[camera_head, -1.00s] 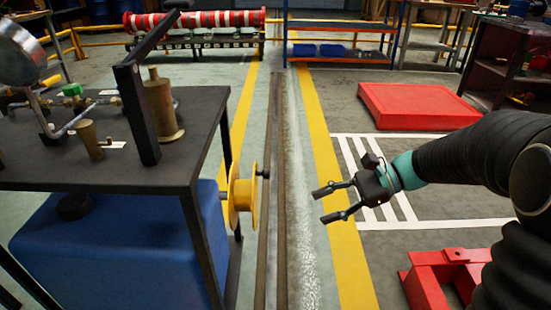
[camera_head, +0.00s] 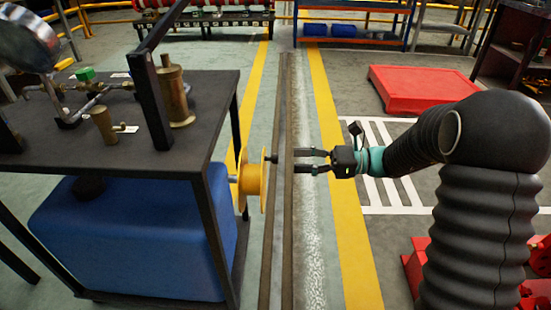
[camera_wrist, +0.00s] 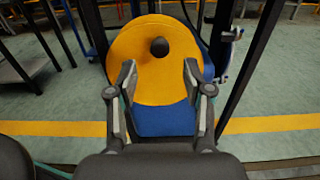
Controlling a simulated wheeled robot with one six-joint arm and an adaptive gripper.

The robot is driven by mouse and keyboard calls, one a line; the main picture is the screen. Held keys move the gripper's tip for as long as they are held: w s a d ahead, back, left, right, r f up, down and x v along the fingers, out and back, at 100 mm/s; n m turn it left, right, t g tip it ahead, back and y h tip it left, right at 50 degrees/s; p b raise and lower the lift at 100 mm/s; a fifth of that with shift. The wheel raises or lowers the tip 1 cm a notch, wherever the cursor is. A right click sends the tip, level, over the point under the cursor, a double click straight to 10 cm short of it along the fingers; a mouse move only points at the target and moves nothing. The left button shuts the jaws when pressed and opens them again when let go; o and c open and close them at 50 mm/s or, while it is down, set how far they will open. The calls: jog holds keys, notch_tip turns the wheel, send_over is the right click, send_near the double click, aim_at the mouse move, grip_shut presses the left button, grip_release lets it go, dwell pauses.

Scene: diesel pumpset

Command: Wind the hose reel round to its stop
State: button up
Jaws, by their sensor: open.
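The yellow hose reel (camera_head: 250,182) is mounted on the right side of the dark bench, in front of the blue tank. Its dark crank knob (camera_head: 271,159) sticks out to the right, near the upper part of the reel. In the wrist view the reel's yellow face (camera_wrist: 150,80) is ahead, with the round black knob (camera_wrist: 159,46) on its upper part. My gripper (camera_head: 298,161) points left at the reel, level with the knob and a short gap away. In the wrist view my gripper (camera_wrist: 160,80) has its fingers apart, nothing between them, and the knob appears beyond and above the fingertips.
The dark bench (camera_head: 215,100) carries brass fittings and a gauge, with a black lever post rising from it. The blue tank (camera_head: 130,240) sits below. A red platform (camera_head: 420,88) lies at the back right. The floor between bench and arm is clear.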

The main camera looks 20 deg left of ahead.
aim_at(275, 160)
jog(key=x, duration=0.7)
jog(key=shift+c, duration=0.3)
grip_shut()
